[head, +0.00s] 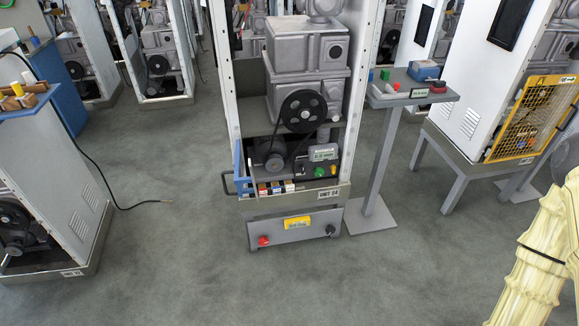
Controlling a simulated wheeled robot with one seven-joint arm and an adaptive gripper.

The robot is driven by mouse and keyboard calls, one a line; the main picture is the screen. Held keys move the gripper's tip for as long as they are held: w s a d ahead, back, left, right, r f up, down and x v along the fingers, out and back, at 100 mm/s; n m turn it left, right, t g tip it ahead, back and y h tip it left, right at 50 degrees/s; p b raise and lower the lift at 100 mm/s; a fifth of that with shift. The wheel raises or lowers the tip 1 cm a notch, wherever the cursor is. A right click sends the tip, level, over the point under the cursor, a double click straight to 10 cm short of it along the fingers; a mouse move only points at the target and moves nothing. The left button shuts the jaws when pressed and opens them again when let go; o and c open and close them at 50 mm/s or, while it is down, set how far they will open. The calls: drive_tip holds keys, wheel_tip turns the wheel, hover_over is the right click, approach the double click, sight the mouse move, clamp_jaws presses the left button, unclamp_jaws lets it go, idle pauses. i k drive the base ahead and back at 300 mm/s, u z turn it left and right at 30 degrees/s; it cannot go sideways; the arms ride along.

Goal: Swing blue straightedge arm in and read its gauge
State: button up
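A dispenser frame marked as a unit stands at the centre, with a white post (221,75) on its left side. A blue part (239,170) sits at the lower left of this frame, beside the foot of the post; it may be the blue straightedge arm, but it is too small to tell its shape or hinge. I cannot make out its gauge. A small panel with a green label (325,154) sits at the lower right inside the frame. My gripper is not in view; only my cream-coloured arm shows at the lower right.
A black pulley (303,111) and belt sit inside the frame. A grey stand (374,170) with a small tray is close on the right. A yellow mesh guard (535,115) is further right. A black cable (120,207) lies on the left floor. The front floor is clear.

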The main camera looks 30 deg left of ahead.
sight(238, 162)
drive_tip(key=z, duration=1.3)
drive_tip(key=k, duration=0.9)
drive_tip(key=u, duration=0.4)
drive_tip(key=i, duration=0.15)
drive_tip(key=u, duration=2.25)
